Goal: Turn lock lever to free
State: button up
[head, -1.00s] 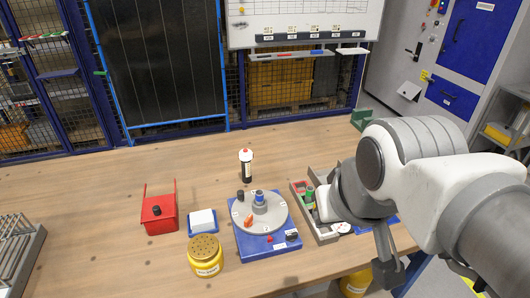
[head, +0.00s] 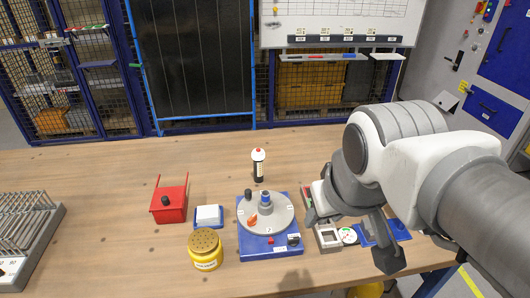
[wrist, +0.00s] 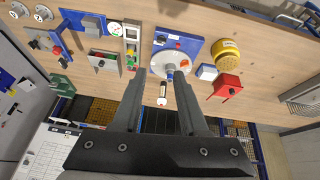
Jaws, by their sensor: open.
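The rotary jig (head: 266,212) is a light grey round plate on a blue base (head: 258,245). An orange lever-like piece (head: 252,221) lies on the plate, left of the post. A black knob (head: 248,193) stands at the plate's back left. I cannot tell which part is the lock lever. In the wrist view the jig (wrist: 176,62) shows beyond the fingertips. My gripper (wrist: 160,78) is open and empty, apart from the jig.
A red box (head: 169,205), a white block in a blue tray (head: 208,217) and a yellow tin (head: 205,250) stand left of the jig. A grey tray (head: 327,237) at right is partly hidden by my arm.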

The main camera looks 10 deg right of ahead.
jog(key=w+a+f+n+g+h+b, duration=0.1)
jog(key=w+a+f+n+g+h, duration=0.2)
jog(key=w+n, duration=0.55)
jog(key=n+g+h+b, duration=0.1)
jog(key=n+g+b, duration=0.1)
jog(key=n, duration=0.7)
send_near(294, 238)
jog(key=shift+m, duration=0.25)
jog(key=b+x, duration=0.3)
jog(key=x, duration=0.5)
jog(key=shift+f, duration=0.25)
grip_shut()
